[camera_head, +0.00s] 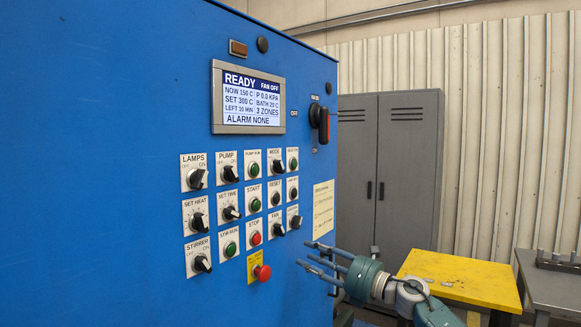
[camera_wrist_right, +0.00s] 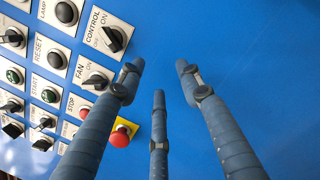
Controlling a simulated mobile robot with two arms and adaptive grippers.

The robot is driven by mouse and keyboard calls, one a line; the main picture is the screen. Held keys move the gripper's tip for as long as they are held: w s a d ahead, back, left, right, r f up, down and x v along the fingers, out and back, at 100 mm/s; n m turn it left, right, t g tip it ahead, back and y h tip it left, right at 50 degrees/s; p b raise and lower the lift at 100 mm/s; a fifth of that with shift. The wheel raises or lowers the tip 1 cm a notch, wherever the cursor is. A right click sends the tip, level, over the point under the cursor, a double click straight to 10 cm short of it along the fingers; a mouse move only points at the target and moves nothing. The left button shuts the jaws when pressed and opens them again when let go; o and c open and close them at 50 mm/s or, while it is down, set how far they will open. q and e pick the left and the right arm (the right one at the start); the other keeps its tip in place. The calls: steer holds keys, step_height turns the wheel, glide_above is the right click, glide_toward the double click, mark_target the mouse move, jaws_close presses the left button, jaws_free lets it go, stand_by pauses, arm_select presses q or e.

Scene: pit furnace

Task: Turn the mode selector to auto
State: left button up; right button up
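The mode selector (camera_head: 277,168) is a black knob on a white plate in the upper row of the blue control panel. In the wrist view it seems to be the black knob (camera_wrist_right: 13,38) at the left edge. Its end labels are too small to read. My right gripper (camera_head: 312,256) is open and empty, in front of the panel, below and right of the selector. Its three spread fingers (camera_wrist_right: 158,82) show in the wrist view with bare blue panel between them. My left gripper is not in view.
The fan selector (camera_head: 277,228) and control selector (camera_head: 294,217) lie near the right gripper. A red emergency button (camera_head: 262,273) sits lower left. The display (camera_head: 248,98) reads READY. A yellow table (camera_head: 455,278) and grey cabinet (camera_head: 400,165) stand to the right.

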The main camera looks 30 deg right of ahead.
steer(key=s+a+r+n+y, duration=0.1)
steer(key=s+r+n, duration=0.15)
steer(key=r, duration=0.35)
steer(key=s+a+r+n+g, duration=0.1)
steer(key=r+n, duration=0.2)
steer(key=r, duration=0.2)
steer(key=s+a+r+n+y, duration=0.1)
steer(key=s+r+n, duration=0.15)
steer(key=r, duration=0.35)
steer(key=n+h+p, duration=0.1)
steer(key=n+p, duration=0.1)
steer(key=n, duration=0.3)
glide_toward(282, 169)
steer(key=shift+g, duration=0.3)
steer(key=p+x, duration=0.4)
steer(key=r+p+x, duration=0.1)
steer(key=p+x, duration=0.1)
steer(key=x, duration=0.1)
steer(key=shift+w, duration=0.1)
steer(key=shift+w+f, duration=0.25)
steer(key=shift+w, duration=0.2)
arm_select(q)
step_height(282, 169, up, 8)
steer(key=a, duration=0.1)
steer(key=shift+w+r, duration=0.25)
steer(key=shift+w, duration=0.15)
arm_select(e)
jaws_close()
